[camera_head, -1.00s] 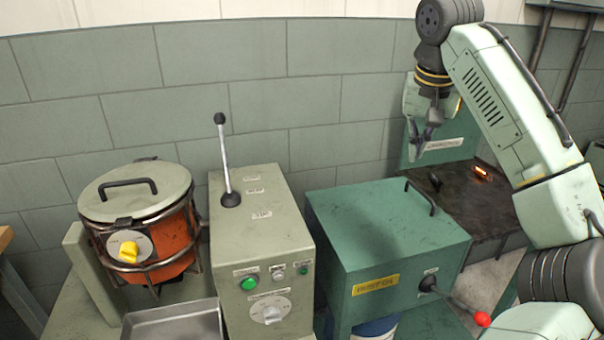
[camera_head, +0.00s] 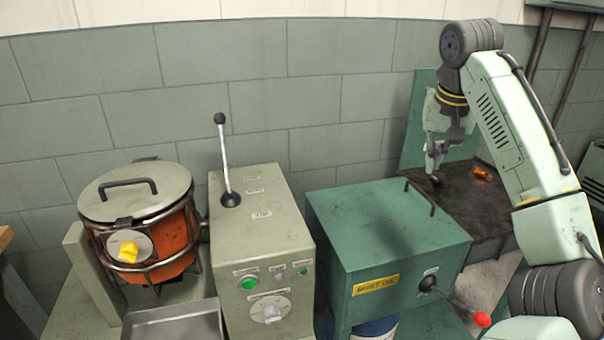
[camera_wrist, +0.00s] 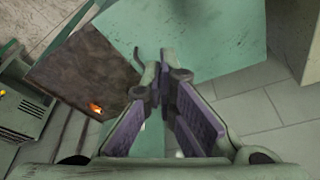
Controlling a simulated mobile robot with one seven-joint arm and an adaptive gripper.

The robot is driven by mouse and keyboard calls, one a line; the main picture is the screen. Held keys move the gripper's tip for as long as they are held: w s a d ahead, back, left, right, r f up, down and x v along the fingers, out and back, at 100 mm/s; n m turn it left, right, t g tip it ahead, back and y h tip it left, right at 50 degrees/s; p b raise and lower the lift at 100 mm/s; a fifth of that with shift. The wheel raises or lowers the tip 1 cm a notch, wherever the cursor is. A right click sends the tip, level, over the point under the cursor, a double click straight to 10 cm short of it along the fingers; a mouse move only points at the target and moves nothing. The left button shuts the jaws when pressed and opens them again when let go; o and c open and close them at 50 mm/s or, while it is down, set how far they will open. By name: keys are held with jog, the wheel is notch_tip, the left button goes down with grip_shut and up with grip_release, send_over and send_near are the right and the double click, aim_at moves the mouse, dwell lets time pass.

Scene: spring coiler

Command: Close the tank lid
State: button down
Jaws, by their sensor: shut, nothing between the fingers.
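The green tank (camera_head: 345,293) with a yellow label stands right of centre in the head view. Its flat green lid (camera_head: 365,215) lies over the top and looks down level, with no gap that I can see. A dark bar handle (camera_head: 421,195) is at the lid's right edge. My gripper (camera_head: 434,177) is behind the handle, above the dark table, shut and empty. In the wrist view, the fingers (camera_wrist: 158,85) point toward the green surface (camera_wrist: 215,35), and the handle (camera_wrist: 137,58) shows just beyond the tips. Whether they touch it, I cannot tell.
A lever with a red knob (camera_head: 482,319) sticks out from the tank's front. A grey-green control box (camera_head: 262,230) with a tall lever stands to its left. An orange pot (camera_head: 165,245) is farther left. A dark table (camera_head: 465,205) with a small orange piece (camera_head: 482,174) is behind.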

jog(key=shift+w+d+f, duration=0.1)
jog(key=shift+d+f, duration=0.1)
jog(key=shift+d, duration=0.05)
jog(key=w+d+f, duration=0.1)
jog(key=d+f, duration=0.3)
jog(key=shift+f, duration=0.25)
dwell(0.4)
jog(key=shift+d+f, duration=0.1)
jog(key=d+f, duration=0.3)
jog(key=f, duration=0.2)
jog(key=shift+w, duration=0.45)
jog(key=shift+f, duration=0.1)
jog(key=b, duration=0.1)
send_over(446, 236)
jog(key=shift+f, duration=2.95)
